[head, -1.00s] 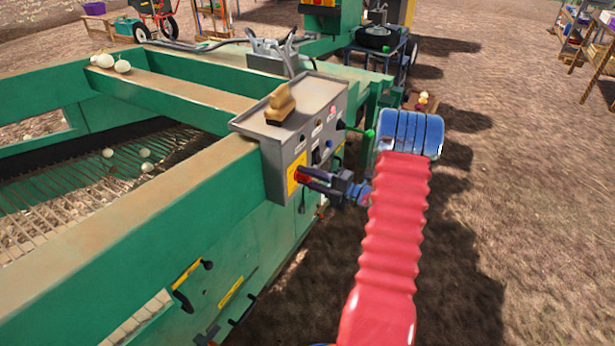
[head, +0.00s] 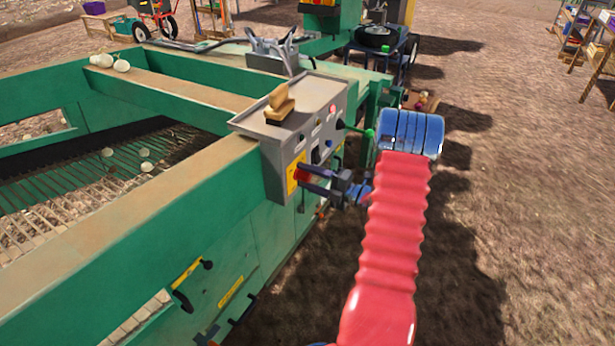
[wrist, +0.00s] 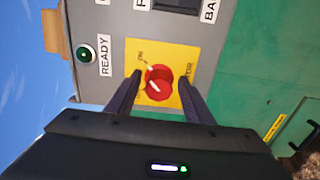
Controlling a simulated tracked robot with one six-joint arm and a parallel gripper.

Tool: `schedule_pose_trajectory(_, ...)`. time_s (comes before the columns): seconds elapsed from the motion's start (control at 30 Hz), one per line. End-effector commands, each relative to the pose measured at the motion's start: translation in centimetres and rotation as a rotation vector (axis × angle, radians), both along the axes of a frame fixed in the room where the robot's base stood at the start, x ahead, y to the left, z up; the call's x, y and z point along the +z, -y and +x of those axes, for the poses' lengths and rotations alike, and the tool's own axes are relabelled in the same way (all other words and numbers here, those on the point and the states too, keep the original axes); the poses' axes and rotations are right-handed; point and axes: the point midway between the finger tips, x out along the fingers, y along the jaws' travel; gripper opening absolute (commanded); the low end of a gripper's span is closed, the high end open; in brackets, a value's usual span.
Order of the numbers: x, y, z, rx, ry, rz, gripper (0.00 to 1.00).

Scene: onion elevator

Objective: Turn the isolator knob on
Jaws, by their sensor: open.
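The red isolator knob (wrist: 159,81) sits on a yellow plate (wrist: 171,54) on the grey control box (head: 280,139). In the wrist view it lies between the fingertips, with a white line on its face slanting to lower left; an ON label is at the plate's upper left. My gripper (wrist: 160,78) is open, one finger on each side of the knob, with gaps visible. In the head view my gripper (head: 305,177) reaches the box's front face from the right, and its fingers partly hide the knob and plate. Contact with the plate cannot be told.
A green READY lamp (wrist: 86,54) sits beside the plate. A wooden-handled brush (head: 280,104) lies on top. Green machine frame surrounds the box; bare ground is right.

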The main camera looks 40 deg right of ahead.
Motion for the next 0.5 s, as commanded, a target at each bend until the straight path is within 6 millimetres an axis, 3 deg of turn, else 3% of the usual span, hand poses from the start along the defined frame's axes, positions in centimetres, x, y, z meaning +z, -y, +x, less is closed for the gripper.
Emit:
schedule_pose_trajectory(0.27,0.0,1.0,-2.4,-0.003,0.001,0.000,0.47)
schedule_pose_trajectory(0.5,0.0,2.4,-6.3,-0.005,0.001,0.000,0.47)
